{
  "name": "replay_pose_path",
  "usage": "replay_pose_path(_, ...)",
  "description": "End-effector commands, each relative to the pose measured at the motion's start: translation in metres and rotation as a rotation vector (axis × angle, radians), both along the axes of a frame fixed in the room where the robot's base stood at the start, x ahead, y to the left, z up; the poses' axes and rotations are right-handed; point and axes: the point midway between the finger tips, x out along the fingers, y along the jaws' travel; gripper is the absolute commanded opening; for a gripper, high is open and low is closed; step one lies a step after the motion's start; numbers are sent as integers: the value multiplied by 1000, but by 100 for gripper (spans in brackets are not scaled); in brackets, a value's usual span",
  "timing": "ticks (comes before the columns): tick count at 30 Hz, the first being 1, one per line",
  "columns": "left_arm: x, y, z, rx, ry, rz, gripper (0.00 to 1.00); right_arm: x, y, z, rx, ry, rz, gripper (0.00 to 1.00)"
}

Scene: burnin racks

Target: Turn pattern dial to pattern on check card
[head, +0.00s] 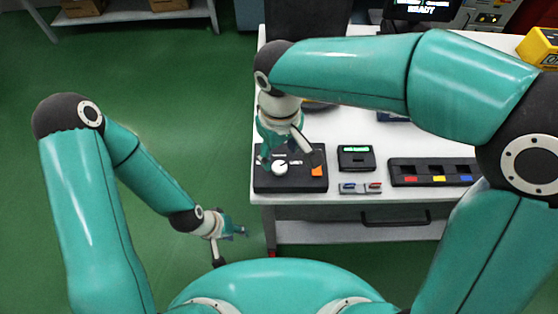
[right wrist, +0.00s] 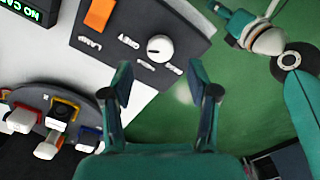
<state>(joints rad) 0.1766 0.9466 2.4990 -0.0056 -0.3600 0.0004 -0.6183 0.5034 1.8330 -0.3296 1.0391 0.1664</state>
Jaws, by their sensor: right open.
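The pattern dial is a round white knob (head: 280,168) on a black panel (head: 300,184) at the table's front left corner. It shows in the right wrist view (right wrist: 160,47), with small labels around it too blurred to read surely. An orange switch (right wrist: 98,14) sits on the same panel. My right gripper (right wrist: 160,80) is open and empty, its fingertips a little short of the dial and apart from it. My left gripper (head: 238,230) hangs beyond the table's left edge, too small to judge its fingers. I cannot make out a check card.
A small black reader (head: 356,158) with a green display stands right of the panel; its visible text begins "NO CA". A grey holder (head: 360,188) and a black tray (head: 432,180) with red, yellow and blue marks lie nearby.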

Motion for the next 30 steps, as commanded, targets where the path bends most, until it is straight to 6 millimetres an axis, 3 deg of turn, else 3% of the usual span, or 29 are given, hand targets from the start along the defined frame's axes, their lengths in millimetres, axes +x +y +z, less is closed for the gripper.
replay_pose_path(3,0,0,-1,0,0,0,40,-1,0,-23,-3,3,2,60)
replay_pose_path(9,0,0,-1,0,0,0,40,0,0,-44,-1,2,1,60)
replay_pose_path(21,0,0,-1,0,0,0,40,0,1,-50,0,-1,2,58)
replay_pose_path(30,0,0,-1,0,0,0,40,0,1,-49,0,-1,3,8)
